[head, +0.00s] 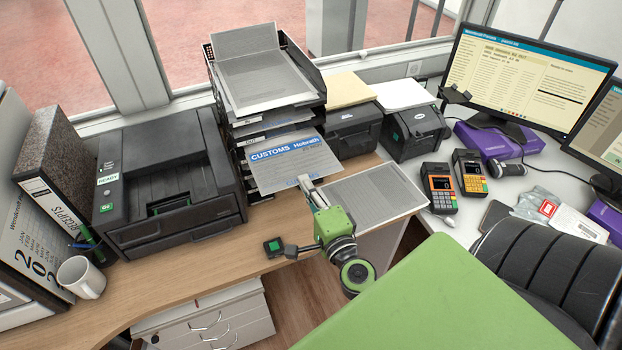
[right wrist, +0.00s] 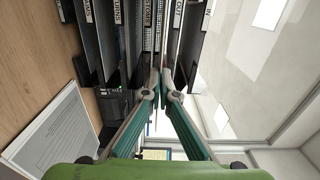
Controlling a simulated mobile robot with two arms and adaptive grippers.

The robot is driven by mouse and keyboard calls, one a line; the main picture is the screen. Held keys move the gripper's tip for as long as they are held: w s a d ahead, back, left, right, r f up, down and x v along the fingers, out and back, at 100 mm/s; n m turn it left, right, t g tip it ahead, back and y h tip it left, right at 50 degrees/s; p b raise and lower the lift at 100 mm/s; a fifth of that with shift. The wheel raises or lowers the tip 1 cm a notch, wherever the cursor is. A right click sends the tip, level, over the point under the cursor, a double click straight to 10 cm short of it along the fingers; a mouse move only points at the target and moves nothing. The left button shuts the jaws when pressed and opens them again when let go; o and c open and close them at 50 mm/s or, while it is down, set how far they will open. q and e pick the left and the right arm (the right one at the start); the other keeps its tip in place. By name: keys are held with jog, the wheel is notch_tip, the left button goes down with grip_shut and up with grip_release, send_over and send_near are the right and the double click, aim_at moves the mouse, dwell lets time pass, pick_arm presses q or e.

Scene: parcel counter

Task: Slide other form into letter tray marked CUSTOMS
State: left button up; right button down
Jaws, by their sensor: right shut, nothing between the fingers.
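The letter tray stack (head: 268,100) stands against the window, several black tiers with small labels. A sheet headed CUSTOMS Hobrath (head: 292,157) sticks out of its front, low in the stack; how deep it sits is hidden. Another grey printed form (head: 372,192) lies flat on the desk to the right, and it also shows in the right wrist view (right wrist: 62,132). My right gripper (head: 306,184) is shut and empty at the front edge of the CUSTOMS sheet. In the right wrist view its closed fingertips (right wrist: 164,76) point at the tray fronts. My left gripper is out of view.
A black printer (head: 165,185) stands left of the trays. Two smaller black printers (head: 352,130) (head: 412,130) stand right of them. Card terminals (head: 440,187) and monitors (head: 520,75) are farther right.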

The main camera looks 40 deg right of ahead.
aim_at(289, 154)
jog(key=x, duration=0.3)
jog(key=shift+w+d+p, duration=0.1)
jog(key=shift+w+p, duration=0.2)
jog(key=shift+p, duration=0.05)
jog(key=shift+p+x, duration=0.35)
jog(key=shift+x, duration=3.4)
jog(key=shift+f, duration=0.15)
jog(key=c, duration=2.2)
grip_release()
jog(key=shift+o, duration=0.6)
